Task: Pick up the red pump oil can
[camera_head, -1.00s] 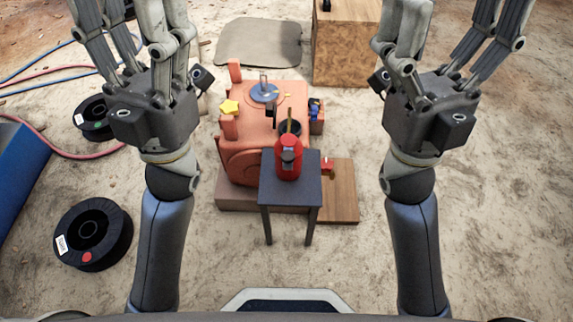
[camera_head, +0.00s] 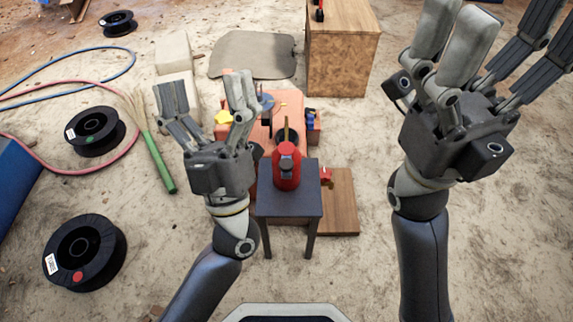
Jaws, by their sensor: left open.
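The red pump oil can (camera_head: 287,168) stands upright on a small dark table (camera_head: 289,206) near the middle of the view. My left gripper (camera_head: 209,100) is open and empty, with its fingers pointing away from me. It is to the left of the can and apart from it in the picture. My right gripper (camera_head: 487,50) is raised at the upper right, well away from the can. Its fingers are spread and some tips are cut off by the top edge.
An orange machine (camera_head: 262,150) stands behind the table, partly hidden by my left gripper. A wooden board (camera_head: 343,205) lies right of the table. A wooden cabinet (camera_head: 342,55) stands farther back. A green broom (camera_head: 158,160), hoses and black reels (camera_head: 85,252) lie at left.

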